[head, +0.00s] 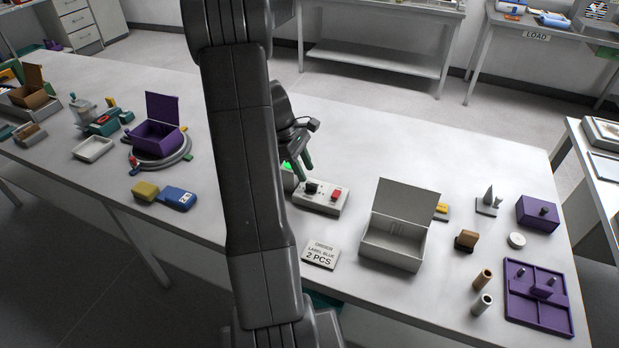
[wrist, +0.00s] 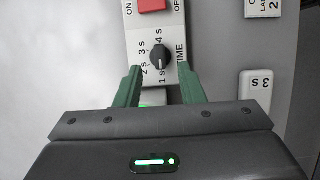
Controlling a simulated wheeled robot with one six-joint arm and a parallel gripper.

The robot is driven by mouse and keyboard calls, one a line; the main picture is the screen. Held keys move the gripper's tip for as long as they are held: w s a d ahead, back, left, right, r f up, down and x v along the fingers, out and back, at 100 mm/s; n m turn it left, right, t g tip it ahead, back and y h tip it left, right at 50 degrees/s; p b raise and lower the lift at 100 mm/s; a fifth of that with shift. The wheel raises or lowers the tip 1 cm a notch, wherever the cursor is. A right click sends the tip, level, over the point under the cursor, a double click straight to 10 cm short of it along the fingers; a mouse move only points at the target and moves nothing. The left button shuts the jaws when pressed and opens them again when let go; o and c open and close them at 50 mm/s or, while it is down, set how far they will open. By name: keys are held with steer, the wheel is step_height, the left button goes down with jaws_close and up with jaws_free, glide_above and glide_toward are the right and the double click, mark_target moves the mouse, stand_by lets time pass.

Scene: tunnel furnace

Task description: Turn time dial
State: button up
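The time dial (wrist: 159,57) is a black knob on a pale control box (wrist: 178,38), ringed by the marks 1 s to 4 s and the word TIME. Its exact setting is too small to tell. A red ON/OFF switch (wrist: 152,5) sits on the same box. In the head view the box (head: 310,203) lies on the table, with the dial (head: 312,188) left of the red switch (head: 336,194). My gripper (wrist: 160,68) is open and its green fingers point at the box. The tips are either side of the dial's near edge, with gaps; contact is not visible.
A green light (head: 287,166) glows by the box, partly hidden by my arm. A LABEL BLUE 2 PCS sign (head: 320,254) and an open grey box (head: 393,253) stand close by.

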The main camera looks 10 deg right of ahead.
mark_target(311, 184)
steer(key=shift+x, duration=2.35)
jaws_close()
